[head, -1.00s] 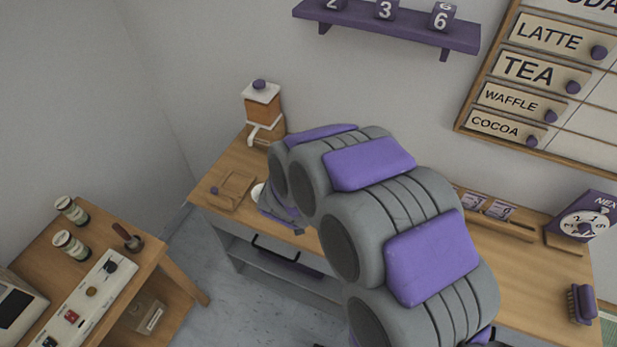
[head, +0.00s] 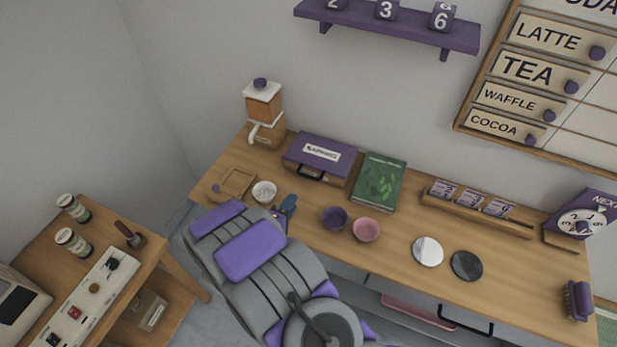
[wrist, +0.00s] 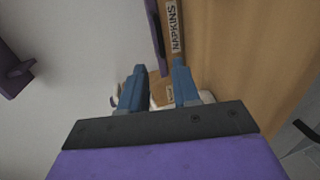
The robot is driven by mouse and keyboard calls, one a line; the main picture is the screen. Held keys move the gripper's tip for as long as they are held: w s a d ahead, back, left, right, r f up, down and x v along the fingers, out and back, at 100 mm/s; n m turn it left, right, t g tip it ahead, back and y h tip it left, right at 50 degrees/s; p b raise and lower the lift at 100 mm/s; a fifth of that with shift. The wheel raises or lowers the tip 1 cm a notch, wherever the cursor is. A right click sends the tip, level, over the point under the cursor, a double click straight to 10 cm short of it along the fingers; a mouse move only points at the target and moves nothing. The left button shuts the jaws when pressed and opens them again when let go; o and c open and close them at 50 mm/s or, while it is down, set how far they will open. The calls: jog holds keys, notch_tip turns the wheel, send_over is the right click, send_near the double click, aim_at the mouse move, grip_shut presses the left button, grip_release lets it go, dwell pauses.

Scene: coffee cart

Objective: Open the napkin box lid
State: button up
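The napkin box (head: 290,168) stands at the back of the counter, with a purple lid (head: 343,157) that looks shut, a white label and a dark front handle (head: 310,176). In the wrist view a strip with the word NAPKINS (wrist: 174,28) shows at the top, beside a narrow purple edge. My gripper (head: 287,207) has blue fingers and is in front of the box, just right of a white bowl and apart from the box handle. In the wrist view my gripper (wrist: 158,85) has its fingers spread with nothing held between them.
A coffee grinder (head: 263,105) stands left of the box and a green book (head: 380,180) right of it. A white bowl (head: 264,191), a purple cup (head: 334,217) and a pink cup (head: 367,229) stand in front. A purple wall shelf (head: 385,22) hangs above.

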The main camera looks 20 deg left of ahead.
aim_at(309, 176)
jog(key=b+x, duration=0.1)
jog(key=x, duration=1.3)
jog(key=shift+w+f+b, duration=0.2)
jog(key=shift+w+b, duration=0.1)
grip_shut()
jog(key=shift+s, duration=0.1)
